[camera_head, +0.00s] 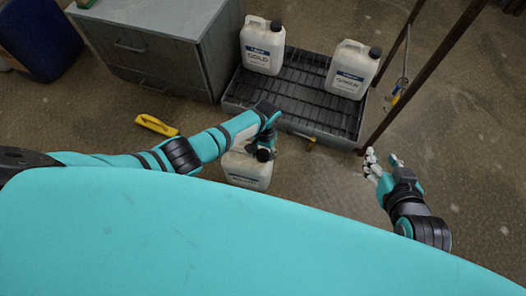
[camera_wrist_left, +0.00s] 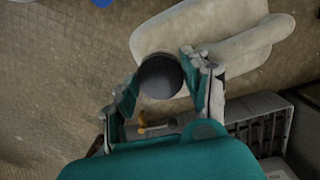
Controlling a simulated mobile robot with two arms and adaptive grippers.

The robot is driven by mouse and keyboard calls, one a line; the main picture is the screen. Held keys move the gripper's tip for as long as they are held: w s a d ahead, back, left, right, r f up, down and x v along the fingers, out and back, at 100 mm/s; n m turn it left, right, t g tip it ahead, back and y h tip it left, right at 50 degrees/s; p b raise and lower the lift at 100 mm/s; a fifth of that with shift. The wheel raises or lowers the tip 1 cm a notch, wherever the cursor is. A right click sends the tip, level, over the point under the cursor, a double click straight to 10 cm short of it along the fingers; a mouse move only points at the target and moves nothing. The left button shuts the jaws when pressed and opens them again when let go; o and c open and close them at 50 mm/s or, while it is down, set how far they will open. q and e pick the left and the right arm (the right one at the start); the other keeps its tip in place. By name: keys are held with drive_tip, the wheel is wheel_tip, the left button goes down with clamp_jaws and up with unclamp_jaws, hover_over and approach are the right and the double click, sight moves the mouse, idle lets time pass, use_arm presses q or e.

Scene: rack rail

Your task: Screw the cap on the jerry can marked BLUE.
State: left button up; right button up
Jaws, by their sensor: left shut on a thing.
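A cream jerry can (camera_head: 246,172) stands on the floor in front of the black grated tray. Its label is mostly cut off by my teal body and cannot be read. It also shows in the left wrist view (camera_wrist_left: 225,38). My left gripper (camera_head: 264,143) is at the top of this can, shut on a black cap (camera_wrist_left: 160,76), which sits between its fingers over the neck end. The cap also shows as a dark disc in the head view (camera_head: 263,155). Whether it is threaded on is hidden. My right gripper (camera_head: 382,163) is open and empty, well right of the can.
Two capped cream cans, one apparently marked GOLD (camera_head: 262,46) and one apparently GREEN (camera_head: 352,69), stand on the grated tray (camera_head: 300,98). A grey cabinet (camera_head: 155,55) stands at the back left. A yellow object (camera_head: 157,125) lies on the floor. Brown rack posts (camera_head: 420,75) rise at right.

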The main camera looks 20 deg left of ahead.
use_arm(q)
drive_tip(key=shift+m, duration=0.6)
drive_tip(key=o, duration=0.9)
